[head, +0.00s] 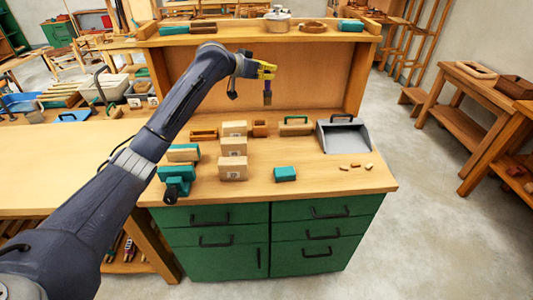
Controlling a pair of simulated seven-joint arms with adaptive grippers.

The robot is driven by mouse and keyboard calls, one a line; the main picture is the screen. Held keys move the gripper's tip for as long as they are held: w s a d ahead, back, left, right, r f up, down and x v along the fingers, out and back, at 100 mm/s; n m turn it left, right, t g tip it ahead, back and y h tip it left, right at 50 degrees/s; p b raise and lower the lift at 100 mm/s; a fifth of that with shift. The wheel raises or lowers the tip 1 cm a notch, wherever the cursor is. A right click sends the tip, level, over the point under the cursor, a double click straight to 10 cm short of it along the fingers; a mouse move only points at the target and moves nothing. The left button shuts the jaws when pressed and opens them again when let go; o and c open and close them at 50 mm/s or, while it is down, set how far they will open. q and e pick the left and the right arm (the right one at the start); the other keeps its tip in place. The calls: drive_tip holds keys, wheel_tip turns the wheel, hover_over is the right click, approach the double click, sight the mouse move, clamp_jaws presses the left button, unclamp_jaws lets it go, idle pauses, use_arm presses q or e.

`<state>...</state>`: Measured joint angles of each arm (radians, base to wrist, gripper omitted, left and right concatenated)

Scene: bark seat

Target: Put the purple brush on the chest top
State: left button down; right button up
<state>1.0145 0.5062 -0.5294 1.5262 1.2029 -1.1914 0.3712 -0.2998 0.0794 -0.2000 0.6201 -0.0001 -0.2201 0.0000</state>
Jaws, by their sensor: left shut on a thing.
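The gripper's yellow fingers are shut on the brush's upper end. The brush is in front of the back panel, and it appears to be in the air above the rear of the chest top (330,185). The chest top is light wood over green drawers. My right gripper is not in view.
A loaded shelf (260,33) runs above the back. The front middle is bare.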

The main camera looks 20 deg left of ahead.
use_arm(q)
wheel_tip(320, 180, down, 19)
drive_tip(key=s, duration=0.1)
drive_tip(key=shift+d, duration=0.4)
idle(0.5)
drive_tip(key=shift+f+y, duration=0.2)
drive_tip(key=shift+y, duration=0.1)
drive_tip(key=c, duration=1.4)
unclamp_jaws()
drive_tip(key=shift+o, duration=0.2)
drive_tip(key=shift+r, duration=0.15)
drive_tip(key=v, duration=1.2)
